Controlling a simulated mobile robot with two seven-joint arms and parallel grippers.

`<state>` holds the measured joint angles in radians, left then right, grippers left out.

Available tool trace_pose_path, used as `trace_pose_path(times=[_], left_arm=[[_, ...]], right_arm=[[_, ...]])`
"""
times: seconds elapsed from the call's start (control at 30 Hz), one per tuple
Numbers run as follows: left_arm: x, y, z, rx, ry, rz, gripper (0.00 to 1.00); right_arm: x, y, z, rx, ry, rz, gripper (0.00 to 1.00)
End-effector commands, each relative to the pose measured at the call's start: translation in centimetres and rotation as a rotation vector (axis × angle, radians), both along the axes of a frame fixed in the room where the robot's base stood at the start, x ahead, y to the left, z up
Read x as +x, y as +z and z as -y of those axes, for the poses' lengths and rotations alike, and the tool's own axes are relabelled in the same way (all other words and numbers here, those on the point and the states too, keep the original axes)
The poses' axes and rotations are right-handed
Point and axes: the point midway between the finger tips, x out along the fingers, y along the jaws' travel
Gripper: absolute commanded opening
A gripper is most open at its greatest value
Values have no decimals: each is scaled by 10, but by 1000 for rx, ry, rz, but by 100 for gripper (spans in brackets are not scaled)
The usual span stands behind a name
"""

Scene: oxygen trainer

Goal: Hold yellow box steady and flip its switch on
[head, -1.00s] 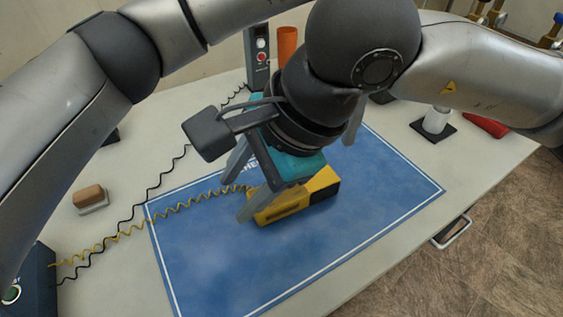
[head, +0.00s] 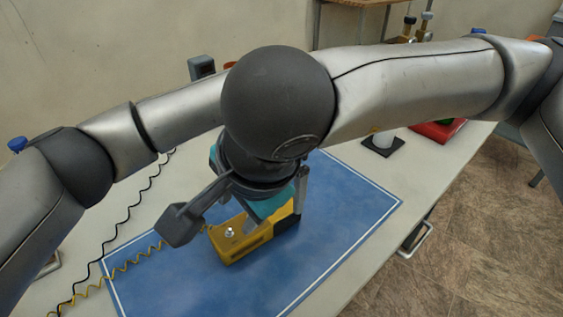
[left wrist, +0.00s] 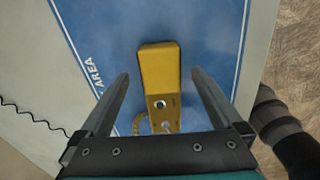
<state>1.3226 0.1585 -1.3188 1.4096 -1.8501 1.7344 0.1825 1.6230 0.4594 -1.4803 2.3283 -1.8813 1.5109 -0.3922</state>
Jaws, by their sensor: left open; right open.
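The yellow box (head: 228,248) lies on the blue mat (head: 340,215) in the head view, with a small silver switch (head: 229,232) on its top near the left end. In the left wrist view the yellow box (left wrist: 159,68) lies between the two spread fingers of my left gripper (left wrist: 160,75), with visible space on each side. The box's face there shows a round fitting (left wrist: 160,104) and a small knob near the palm.
A yellow coiled cord (head: 125,268) runs left from the box; a black coiled cord (head: 112,235) lies on the white table. A white bottle on a black pad (head: 395,147) and a red object (head: 438,132) stand back right. The mat's front and right are clear.

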Motion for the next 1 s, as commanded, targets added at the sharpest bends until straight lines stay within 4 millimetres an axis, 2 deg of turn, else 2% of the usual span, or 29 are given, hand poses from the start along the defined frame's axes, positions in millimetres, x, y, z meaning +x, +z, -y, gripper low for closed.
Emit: trace_pose_path(times=[0.1, 0.3, 0.7, 0.77, 1.0], left_arm=[[0, -23, 0, 1, 2, -3, 100], [0, -46, 0, -1, 1, -2, 100], [0, -54, 0, 0, 0, 0, 100], [0, -54, 0, 0, 0, 0, 96], [0, -54, 0, 0, 0, 0, 68]], right_arm=[[0, 0, 0, 1, 0, -1, 50], [0, 0, 0, 1, 0, -1, 50], [0, 0, 0, 1, 0, -1, 50], [0, 0, 0, 1, 0, -1, 50], [0, 0, 0, 1, 0, -1, 50]])
